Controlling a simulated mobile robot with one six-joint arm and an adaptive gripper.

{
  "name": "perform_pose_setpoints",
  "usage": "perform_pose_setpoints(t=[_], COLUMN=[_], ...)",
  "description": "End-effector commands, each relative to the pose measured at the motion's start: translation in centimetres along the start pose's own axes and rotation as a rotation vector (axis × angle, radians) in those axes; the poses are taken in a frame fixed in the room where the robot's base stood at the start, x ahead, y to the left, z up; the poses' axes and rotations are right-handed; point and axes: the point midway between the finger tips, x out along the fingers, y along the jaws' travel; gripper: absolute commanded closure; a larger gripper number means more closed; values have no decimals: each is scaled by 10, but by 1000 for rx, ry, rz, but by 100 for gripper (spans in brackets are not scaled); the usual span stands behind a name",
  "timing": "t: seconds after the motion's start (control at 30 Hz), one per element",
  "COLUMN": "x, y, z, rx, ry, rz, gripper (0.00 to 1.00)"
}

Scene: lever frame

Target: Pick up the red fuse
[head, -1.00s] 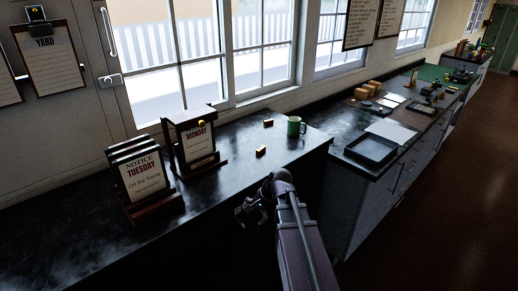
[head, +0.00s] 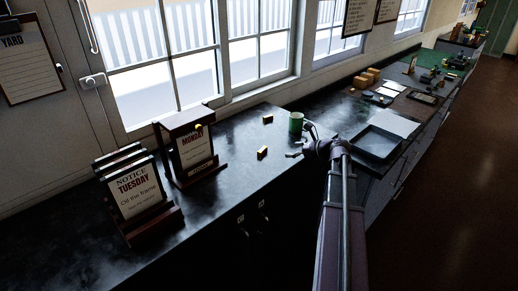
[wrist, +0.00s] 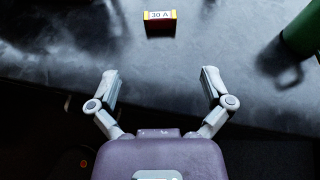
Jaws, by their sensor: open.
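A small block-shaped fuse with a white "30 A" label and red and yellow sides (wrist: 160,22) stands on the dark counter at the top middle of the wrist view. In the head view two small yellowish blocks lie on the counter, a nearer one (head: 262,152) and a farther one (head: 267,119). The nearer one seems to be the labelled fuse; their exact colours are hard to tell there. My gripper (wrist: 160,80) is open and empty, its fingers spread wide, short of the fuse and near the counter's front edge. In the head view my gripper (head: 298,152) is right of the nearer block.
A green mug (head: 296,122) stands right of the blocks; it also shows at the wrist view's upper right (wrist: 302,32). Notice stands marked Monday (head: 195,148) and Tuesday (head: 136,189) are at left. A tray (head: 372,144) lies on the counter at right.

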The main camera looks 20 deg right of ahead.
Motion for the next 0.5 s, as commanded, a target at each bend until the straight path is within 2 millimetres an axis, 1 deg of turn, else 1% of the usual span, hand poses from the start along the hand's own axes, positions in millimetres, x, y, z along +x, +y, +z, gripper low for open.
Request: perform_pose_setpoints(t=[0.33,0.5], x=[0,6], y=[-1,-1], z=[0,-1], rx=[6,5], ry=[-3,-2], rz=[-2,0], gripper=[0,0])
